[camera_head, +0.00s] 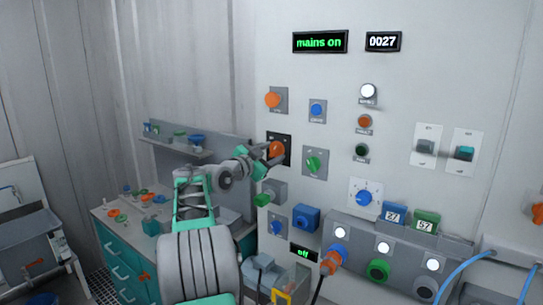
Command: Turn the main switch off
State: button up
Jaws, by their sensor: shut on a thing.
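An orange rotary knob (278,148) sits on a black plate on the pale wall panel; I take it for the main switch. My gripper (271,152) reaches in from the left and is shut on this knob. The fingers cover part of the knob's left side, and its exact angle is hard to tell. A display (320,42) at the top of the panel reads "mains on" in green.
Another orange knob (272,100) is just above, and a blue knob (317,109) and a green knob (313,163) are close on the right. A grey box with a green knob (262,200) juts out below. A bench (140,235) stands at the left.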

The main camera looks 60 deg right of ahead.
jog(key=n, duration=0.3)
jog(key=shift+s+f+n+b, duration=0.1)
jog(key=shift+f+n+b, duration=0.05)
jog(key=shift+n+b, duration=0.2)
jog(key=n, duration=0.3)
jog(key=shift+s+n, duration=0.1)
jog(key=shift+n, duration=0.15)
jog(key=n+p, duration=0.1)
jog(key=n, duration=0.2)
jog(key=shift+n, duration=0.3)
jog(key=shift+s+n+p, duration=0.1)
jog(key=shift+n+p, duration=0.45)
jog(key=shift+n, duration=1.05)
jog(key=o, duration=1.3)
jog(key=shift+o, duration=0.2)
jog(key=shift+a, duration=0.15)
